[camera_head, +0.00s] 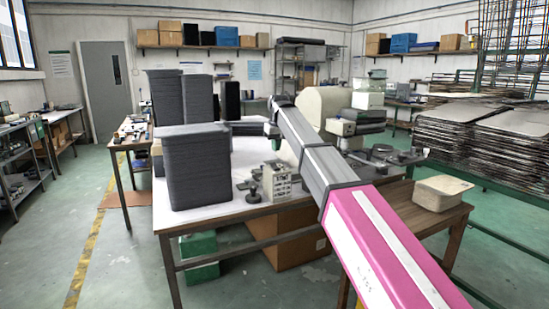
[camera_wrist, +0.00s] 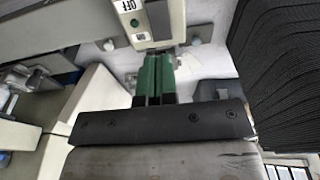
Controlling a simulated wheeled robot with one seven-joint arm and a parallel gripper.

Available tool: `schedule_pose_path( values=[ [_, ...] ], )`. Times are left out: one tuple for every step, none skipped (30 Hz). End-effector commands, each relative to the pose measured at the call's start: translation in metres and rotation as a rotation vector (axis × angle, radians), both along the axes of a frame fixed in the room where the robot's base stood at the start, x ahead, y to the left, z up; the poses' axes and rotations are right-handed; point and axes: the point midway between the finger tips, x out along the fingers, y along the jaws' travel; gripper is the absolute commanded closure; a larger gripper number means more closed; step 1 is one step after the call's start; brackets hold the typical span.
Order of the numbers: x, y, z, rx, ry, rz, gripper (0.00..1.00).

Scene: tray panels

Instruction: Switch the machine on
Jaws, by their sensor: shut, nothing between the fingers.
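In the wrist view a cream control box (camera_wrist: 145,38) with an upside-down "OFF" label (camera_wrist: 127,6) enters from the top edge. A small green round button or lamp (camera_wrist: 134,22) sits on its face, with a dark part beside it. The box's top is cut off. The green fingers of my gripper (camera_wrist: 157,58) are shut and empty, their tips close to the box's near edge; I cannot tell whether they touch. In the head view my gripper (camera_head: 271,131) hangs over the table, beside the beige machine (camera_head: 325,104), which my arm partly hides.
Tall stacks of dark trays (camera_head: 197,170) stand on the white table left of my arm. A small grey device (camera_head: 277,182) stands at its front edge. A beige tub (camera_head: 442,192) is on the wooden bench at right. Metal racks (camera_head: 480,140) fill the right side.

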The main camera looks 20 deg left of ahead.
Motion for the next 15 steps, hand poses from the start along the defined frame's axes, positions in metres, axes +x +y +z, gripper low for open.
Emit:
schedule_pose_path(
  values=[
    [0.000,-0.001,0.012,0.001,-0.002,0.000,1.00],
    [-0.001,-0.001,0.019,0.001,-0.002,0.000,1.00],
    [-0.002,-0.002,0.027,0.001,-0.002,0.000,1.00],
    [-0.003,-0.003,0.032,0.001,-0.002,0.000,1.00],
    [-0.004,-0.003,0.038,0.001,-0.002,0.000,1.00],
    [-0.005,-0.004,0.045,0.001,-0.002,0.000,1.00],
    [-0.005,-0.005,0.050,0.001,-0.001,0.000,1.00],
    [-0.006,-0.005,0.054,0.001,-0.001,0.000,1.00],
    [-0.007,-0.005,0.059,0.001,-0.001,0.000,1.00],
    [-0.007,-0.006,0.062,0.001,-0.001,0.000,1.00],
    [-0.007,-0.006,0.065,0.001,-0.001,0.000,1.00],
    [-0.008,-0.007,0.069,0.001,-0.001,0.000,1.00],
    [-0.008,-0.007,0.071,0.000,0.000,0.000,1.00],
    [-0.009,-0.007,0.073,0.000,0.000,0.000,1.00],
    [-0.009,-0.007,0.074,0.000,0.000,0.000,1.00]
  ],
)
